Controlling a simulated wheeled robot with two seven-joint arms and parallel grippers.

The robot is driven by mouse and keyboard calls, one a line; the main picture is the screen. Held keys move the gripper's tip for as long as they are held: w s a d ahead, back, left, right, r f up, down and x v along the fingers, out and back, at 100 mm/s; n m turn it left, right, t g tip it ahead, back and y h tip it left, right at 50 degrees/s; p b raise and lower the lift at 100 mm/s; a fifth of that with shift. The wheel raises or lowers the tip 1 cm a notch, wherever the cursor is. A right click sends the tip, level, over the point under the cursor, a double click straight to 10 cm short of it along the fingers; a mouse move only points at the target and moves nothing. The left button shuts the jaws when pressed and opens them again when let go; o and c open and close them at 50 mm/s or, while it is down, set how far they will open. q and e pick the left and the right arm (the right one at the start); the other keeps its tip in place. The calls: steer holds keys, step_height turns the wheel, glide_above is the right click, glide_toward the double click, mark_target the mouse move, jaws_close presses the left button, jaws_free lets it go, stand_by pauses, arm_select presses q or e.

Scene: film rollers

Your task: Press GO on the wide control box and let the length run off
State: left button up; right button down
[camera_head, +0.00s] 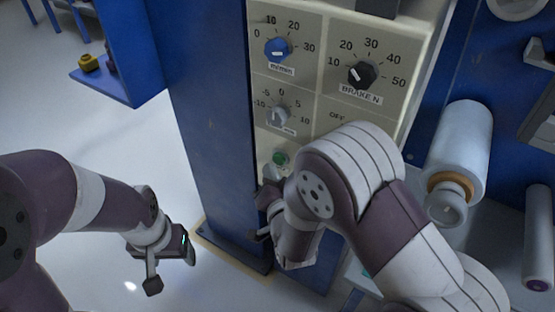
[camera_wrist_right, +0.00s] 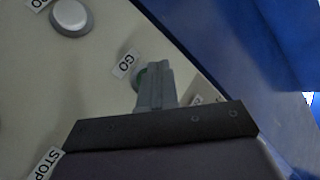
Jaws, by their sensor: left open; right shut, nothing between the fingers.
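The wide control box (camera_head: 318,115) is a cream panel with labelled dials, mounted on a blue frame. A green button (camera_head: 280,158) shows low on its left side in the head view. In the right wrist view the GO label (camera_wrist_right: 125,64) stands beside the green button (camera_wrist_right: 140,76), which is mostly hidden behind my fingers. My right gripper (camera_wrist_right: 155,84) is shut and empty, its fingertips over the green button; I cannot tell whether they touch it. In the head view my right gripper (camera_head: 268,190) is just below the button. My left gripper (camera_head: 172,268) is open and empty over the floor at lower left.
A blue dial (camera_head: 277,49), a black brake dial (camera_head: 362,74) and a grey dial (camera_head: 278,116) sit above the button. A STOP label (camera_wrist_right: 47,164) shows in the wrist view. A pale film roller (camera_head: 462,150) is at right.

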steer(key=shift+w, duration=0.1)
stand_by(0.7)
steer(key=shift+w+d, duration=0.25)
steer(key=shift+w+d, duration=0.25)
steer(key=shift+w, duration=0.15)
stand_by(0.7)
stand_by(0.4)
steer(key=shift+s+a, duration=0.5)
steer(key=shift+s, duration=0.25)
steer(key=shift+s+a, duration=0.75)
steer(key=shift+s, duration=0.25)
steer(key=shift+s+a, duration=0.7)
steer(key=shift+s, duration=0.3)
